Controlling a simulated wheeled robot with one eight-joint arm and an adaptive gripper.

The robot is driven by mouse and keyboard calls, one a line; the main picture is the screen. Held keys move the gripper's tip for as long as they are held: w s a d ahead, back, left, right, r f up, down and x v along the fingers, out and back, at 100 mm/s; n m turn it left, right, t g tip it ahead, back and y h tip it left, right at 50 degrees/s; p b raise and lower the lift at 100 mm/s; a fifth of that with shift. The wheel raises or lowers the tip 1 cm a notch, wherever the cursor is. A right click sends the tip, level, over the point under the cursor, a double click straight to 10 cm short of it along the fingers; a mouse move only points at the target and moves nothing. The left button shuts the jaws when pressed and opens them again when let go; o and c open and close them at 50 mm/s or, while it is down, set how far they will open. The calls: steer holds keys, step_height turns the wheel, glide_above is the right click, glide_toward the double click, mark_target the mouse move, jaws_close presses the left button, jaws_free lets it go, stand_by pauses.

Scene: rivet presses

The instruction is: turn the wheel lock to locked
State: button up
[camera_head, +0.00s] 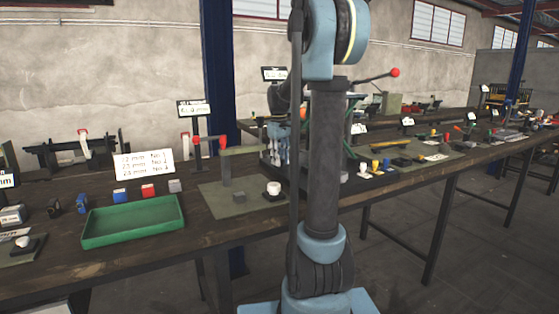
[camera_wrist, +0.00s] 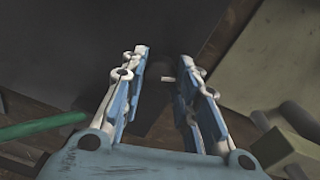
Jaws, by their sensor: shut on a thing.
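My gripper (camera_wrist: 163,65) is in the wrist view, its two blue and pale fingers spaced apart around something dark that I cannot make out. A small pale peg (camera_wrist: 168,79) shows between the fingers. In the head view my gripper (camera_head: 280,158) points down behind my arm, above the bench. A lever with a red ball end (camera_head: 395,72) sticks out to the right behind my arm. I cannot pick out the wheel lock or read its state; my arm hides much of that area.
A green tray (camera_head: 130,222) lies on the dark bench at the left. A small press (camera_head: 226,168) with red handle ends stands on a mat, with a white cup (camera_head: 273,188) beside it. A sign (camera_head: 143,163) and small blocks stand behind the tray. Open floor lies at the right front.

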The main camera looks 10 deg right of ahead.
steer(key=shift+w+m, duration=0.1)
steer(key=shift+m, duration=2)
steer(key=o, duration=1.1)
steer(key=shift+c, duration=0.2)
steer(key=shift+a+r, duration=0.15)
steer(key=shift+r, duration=3.55)
